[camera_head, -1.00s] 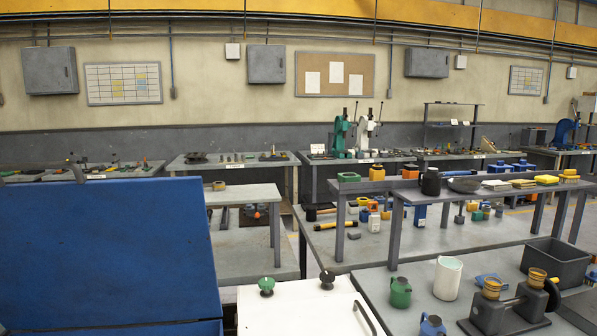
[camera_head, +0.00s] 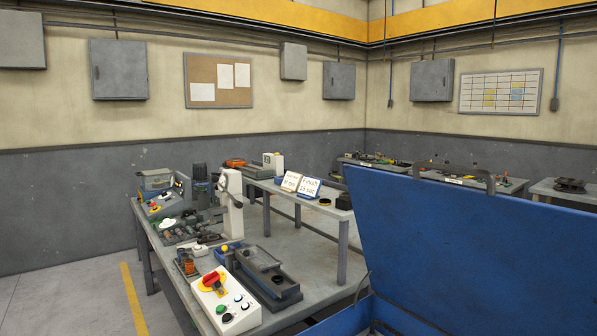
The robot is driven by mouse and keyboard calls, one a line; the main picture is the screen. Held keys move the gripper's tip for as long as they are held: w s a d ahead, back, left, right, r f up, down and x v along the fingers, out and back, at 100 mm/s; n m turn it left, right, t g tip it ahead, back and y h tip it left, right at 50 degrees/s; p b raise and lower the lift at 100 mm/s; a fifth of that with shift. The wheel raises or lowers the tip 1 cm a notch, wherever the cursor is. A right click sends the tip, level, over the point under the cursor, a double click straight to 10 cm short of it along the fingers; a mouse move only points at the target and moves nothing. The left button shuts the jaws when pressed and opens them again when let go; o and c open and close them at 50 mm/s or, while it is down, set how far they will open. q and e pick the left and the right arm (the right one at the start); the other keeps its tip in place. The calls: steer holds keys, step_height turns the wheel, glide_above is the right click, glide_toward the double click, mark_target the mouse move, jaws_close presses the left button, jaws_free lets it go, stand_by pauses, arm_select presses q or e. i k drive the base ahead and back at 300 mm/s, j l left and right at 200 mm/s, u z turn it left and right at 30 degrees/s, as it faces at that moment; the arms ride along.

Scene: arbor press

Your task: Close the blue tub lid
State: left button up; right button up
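The blue tub's lid (camera_head: 480,250) stands raised and tilted back at the right of the head view, with a dark handle (camera_head: 450,172) along its top edge. Part of the tub's blue body (camera_head: 350,318) shows below it at the bottom edge, and the tub is open. A thin dark stay (camera_head: 362,287) runs at the left side between lid and tub. Most of the tub lies outside the picture. Neither of my grippers is in view.
A grey workbench (camera_head: 315,255) stands left of the tub, holding a white control box (camera_head: 225,300) with a red switch, a grey tray (camera_head: 266,275) and a white press (camera_head: 232,200). A yellow floor line (camera_head: 133,298) crosses bare floor at left. More benches stand behind the lid.

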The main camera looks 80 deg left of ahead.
mark_target(465, 261)
steer(key=u, duration=1.7)
